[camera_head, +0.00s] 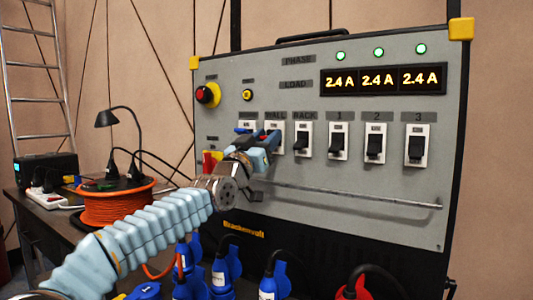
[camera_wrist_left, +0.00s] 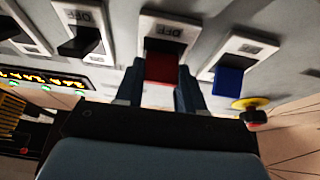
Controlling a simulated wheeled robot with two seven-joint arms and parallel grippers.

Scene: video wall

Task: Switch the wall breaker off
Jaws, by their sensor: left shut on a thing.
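The wall breaker is a white plate (camera_head: 274,130) under the WALL label on the grey panel; my gripper hides part of it in the head view. Its red lever (camera_wrist_left: 160,68) shows in the left wrist view, with an OFF mark behind it on the plate. My left gripper (camera_head: 262,145) reaches the breaker from below. In the left wrist view its two dark fingers (camera_wrist_left: 161,88) stand on either side of the red lever and are shut on it. My right gripper is not in view.
Left of it is a breaker with a blue lever (camera_wrist_left: 228,82); right is the RACK breaker (camera_head: 303,139). Below runs a metal rail (camera_head: 350,197). Blue plugs (camera_head: 222,272) crowd the panel's foot. Three green lamps (camera_head: 379,51) are lit above displays (camera_head: 383,80) reading 2.4 A.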

